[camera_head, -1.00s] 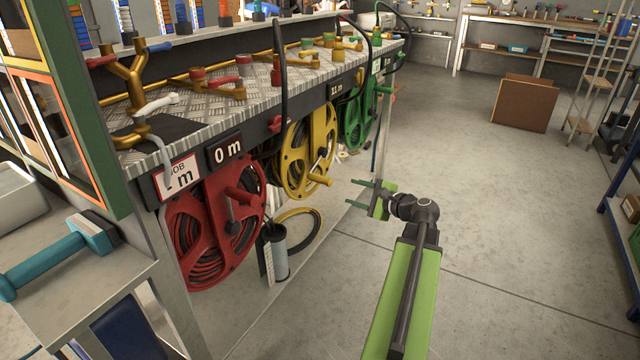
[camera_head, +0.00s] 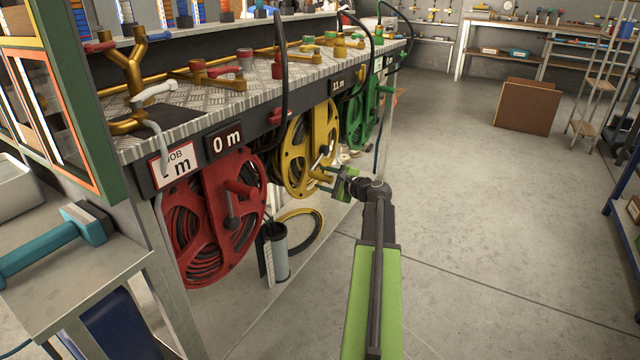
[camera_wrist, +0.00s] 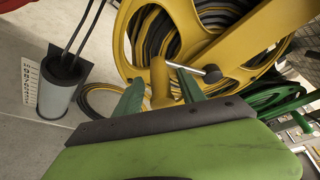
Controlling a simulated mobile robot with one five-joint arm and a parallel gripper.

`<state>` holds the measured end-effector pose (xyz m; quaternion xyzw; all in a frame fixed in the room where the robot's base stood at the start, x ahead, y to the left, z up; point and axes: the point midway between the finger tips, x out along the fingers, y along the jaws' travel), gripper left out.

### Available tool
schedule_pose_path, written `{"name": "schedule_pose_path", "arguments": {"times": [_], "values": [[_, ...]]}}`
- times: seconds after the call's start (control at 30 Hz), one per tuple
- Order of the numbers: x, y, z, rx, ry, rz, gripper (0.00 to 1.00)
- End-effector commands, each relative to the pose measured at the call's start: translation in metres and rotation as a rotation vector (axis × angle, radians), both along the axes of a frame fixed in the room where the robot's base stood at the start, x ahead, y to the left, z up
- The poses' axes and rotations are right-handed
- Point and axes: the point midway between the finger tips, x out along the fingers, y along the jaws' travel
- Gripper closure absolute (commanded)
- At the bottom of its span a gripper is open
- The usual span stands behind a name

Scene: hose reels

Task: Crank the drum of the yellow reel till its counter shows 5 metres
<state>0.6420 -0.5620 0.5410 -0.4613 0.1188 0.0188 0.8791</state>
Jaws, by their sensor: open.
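The yellow reel (camera_head: 297,160) hangs under the bench's front edge, between the red and green reels. Its counter (camera_head: 339,86) appears to read 11 m. My gripper (camera_head: 322,184) is open in front of the yellow reel's lower right part. In the wrist view, the reel's yellow crank knob (camera_wrist: 160,80) stands upright in the picture between my gripper's green fingers (camera_wrist: 158,94), with a gap on either side. A grey lever with a black tip (camera_wrist: 212,73) lies beside the knob, near the right finger. The reel holds dark and yellow hose.
The red reel (camera_head: 245,215) with a 0 m counter (camera_head: 225,140) is nearer, left. The green reel (camera_head: 362,120) is just beyond. A job card (camera_head: 174,165) is partly covered.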

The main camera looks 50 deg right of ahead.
Motion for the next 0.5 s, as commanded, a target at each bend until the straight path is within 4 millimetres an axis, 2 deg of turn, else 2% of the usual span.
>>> {"name": "schedule_pose_path", "arguments": {"times": [0.1,0.37,0.5], "values": [[0.0081,-0.0009,-0.0022,0.0,0.0,0.0,0.53],[0.0089,-0.0006,-0.0019,0.0,0.0,0.0,0.53],[0.0087,-0.0008,-0.0019,0.0,0.0,0.0,0.7]]}}
